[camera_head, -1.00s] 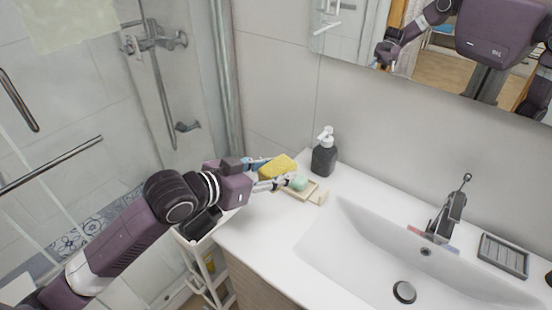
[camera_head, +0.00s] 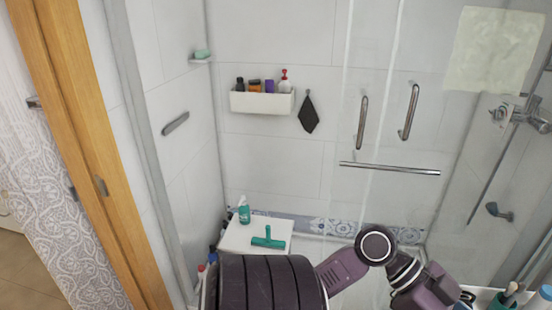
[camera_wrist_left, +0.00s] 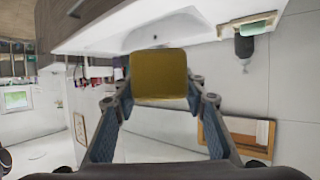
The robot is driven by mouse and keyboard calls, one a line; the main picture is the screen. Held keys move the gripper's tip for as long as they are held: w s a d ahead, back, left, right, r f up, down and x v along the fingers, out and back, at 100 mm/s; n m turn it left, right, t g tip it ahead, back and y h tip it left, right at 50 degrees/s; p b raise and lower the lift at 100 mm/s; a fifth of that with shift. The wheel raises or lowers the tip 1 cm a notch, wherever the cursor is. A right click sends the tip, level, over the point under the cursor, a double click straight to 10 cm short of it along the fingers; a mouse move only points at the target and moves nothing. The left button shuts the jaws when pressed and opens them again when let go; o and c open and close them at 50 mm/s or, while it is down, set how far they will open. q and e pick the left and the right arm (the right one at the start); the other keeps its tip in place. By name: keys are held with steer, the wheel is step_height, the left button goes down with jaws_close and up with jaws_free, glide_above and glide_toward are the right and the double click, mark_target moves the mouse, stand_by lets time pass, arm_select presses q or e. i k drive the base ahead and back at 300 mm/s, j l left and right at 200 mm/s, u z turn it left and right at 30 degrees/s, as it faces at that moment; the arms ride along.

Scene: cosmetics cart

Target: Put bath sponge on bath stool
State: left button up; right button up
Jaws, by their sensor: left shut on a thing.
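The bath sponge (camera_wrist_left: 158,75) is a yellow block, seen in the left wrist view. My left gripper (camera_wrist_left: 160,98) is shut on it, with one finger on each side. In the head view my left arm reaches across the bottom, and its gripper and the sponge are not visible there. The bath stool (camera_head: 240,238) appears to be the white flat-topped piece inside the shower, low and left of centre. A green squeegee (camera_head: 268,238) and a teal spray bottle (camera_head: 244,210) stand or lie on its top. My right gripper is not in view.
Glass shower panels with handles (camera_head: 362,122) and a horizontal bar (camera_head: 390,169) are in the head view. A wall shelf (camera_head: 262,101) holds several bottles. Bottles (camera_head: 212,258) stand left of the stool. In the wrist view, the soap dispenser (camera_wrist_left: 244,46) and sink counter appear upside down.

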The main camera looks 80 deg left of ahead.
mark_target(240, 235)
steer(key=k+u, duration=0.15)
steer(key=u, duration=0.3)
steer(key=k+j+u, duration=0.1)
steer(key=u, duration=0.4)
steer(key=j+u, duration=0.1)
steer(key=u, duration=0.4)
steer(key=i+j+u, duration=0.1)
steer(key=u, duration=0.35)
steer(key=i+u, duration=0.15)
steer(key=u, duration=0.35)
steer(key=i+j, duration=0.1)
steer(key=i, duration=0.85)
